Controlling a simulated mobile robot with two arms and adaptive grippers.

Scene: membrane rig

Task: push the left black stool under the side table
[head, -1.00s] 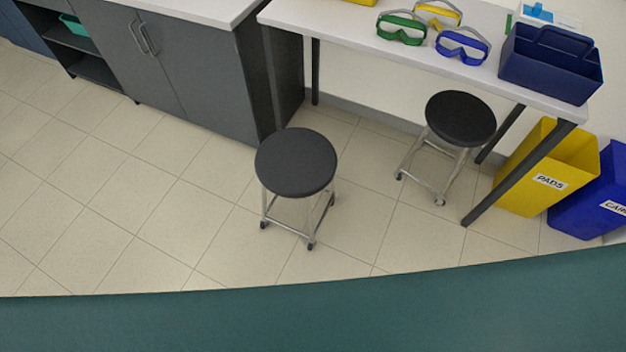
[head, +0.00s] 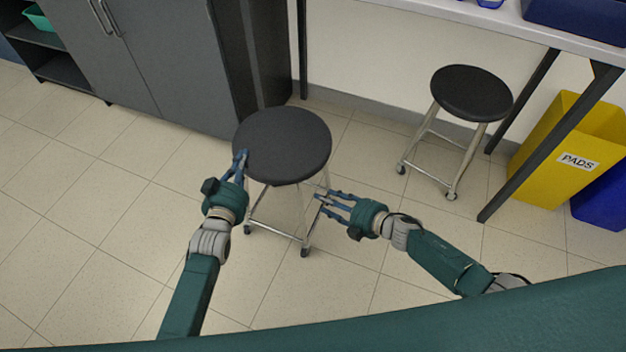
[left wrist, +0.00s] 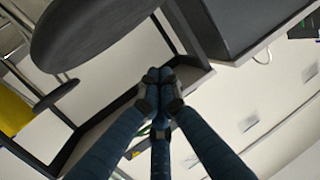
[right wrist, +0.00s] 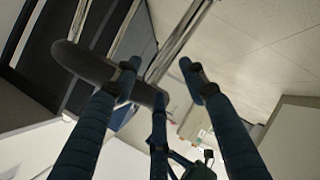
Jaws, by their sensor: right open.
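The left black stool (head: 285,145) stands upright on metal legs in the head view, in front of the side table (head: 450,12) and beside the grey cabinet. My left gripper (head: 240,158) is at the seat's left front edge. Its fingertips meet with nothing between them in the left wrist view (left wrist: 160,82), where the dark seat (left wrist: 90,30) is close at upper left. My right gripper (head: 324,197) is open, by the stool's right side below the seat. In the right wrist view, a metal leg shows beyond its spread fingers (right wrist: 158,65); contact is unclear.
A second black stool (head: 471,93) stands under the side table's right part. A table leg (head: 550,130) and a yellow PADS bin (head: 562,150) are further right. The grey cabinet (head: 170,60) borders the left. Floor below the table between the stools is clear.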

